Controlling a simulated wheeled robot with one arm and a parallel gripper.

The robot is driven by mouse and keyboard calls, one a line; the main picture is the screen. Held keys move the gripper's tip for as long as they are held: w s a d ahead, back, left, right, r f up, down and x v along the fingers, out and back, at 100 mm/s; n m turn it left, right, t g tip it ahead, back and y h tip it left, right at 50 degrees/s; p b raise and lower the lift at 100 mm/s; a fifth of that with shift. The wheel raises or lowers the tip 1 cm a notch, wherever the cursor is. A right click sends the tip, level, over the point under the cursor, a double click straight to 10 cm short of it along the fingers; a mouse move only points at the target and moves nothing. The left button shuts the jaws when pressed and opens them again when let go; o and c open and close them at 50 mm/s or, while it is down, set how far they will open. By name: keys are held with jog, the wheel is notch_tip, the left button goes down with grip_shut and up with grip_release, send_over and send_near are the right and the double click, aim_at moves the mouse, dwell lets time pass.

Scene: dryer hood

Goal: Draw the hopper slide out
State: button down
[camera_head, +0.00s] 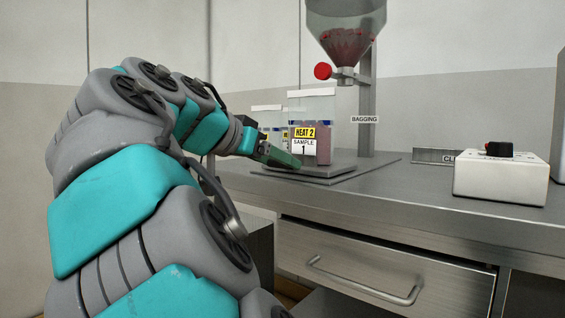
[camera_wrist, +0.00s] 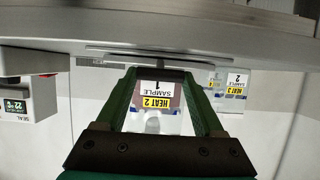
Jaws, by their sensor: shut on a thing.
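The hopper (camera_head: 346,22) is a clear funnel with dark red pieces inside, mounted on a post at the top. Its slide has a red knob (camera_head: 323,71) on the left of the throat. My gripper (camera_head: 290,162) is well below the knob and apart from it. Its green fingers are shut on the clear sample bag (camera_head: 322,108), labelled HEAT 2 SAMPLE 1, low down at the plate. In the wrist view, which is upside down, the bag (camera_wrist: 157,118) shows between the two fingers. The hopper is not seen there.
A flat metal plate (camera_head: 318,171) lies under the bag. More labelled bags (camera_head: 266,113) stand behind; they show in the wrist view (camera_wrist: 230,92). A white box with a black and red switch (camera_head: 500,178) sits at the right. A BAGGING sign (camera_head: 365,119) is by the post.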

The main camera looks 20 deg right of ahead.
jog(key=shift+s+a, duration=0.25)
jog(key=shift+a, duration=0.1)
grip_release()
jog(key=shift+s+a, duration=0.1)
jog(key=shift+a, duration=0.05)
jog(key=p+v, duration=0.1)
jog(key=v, duration=0.6)
jog(key=shift+s+a, duration=0.25)
jog(key=shift+a, duration=0.05)
jog(key=shift+r, duration=0.1)
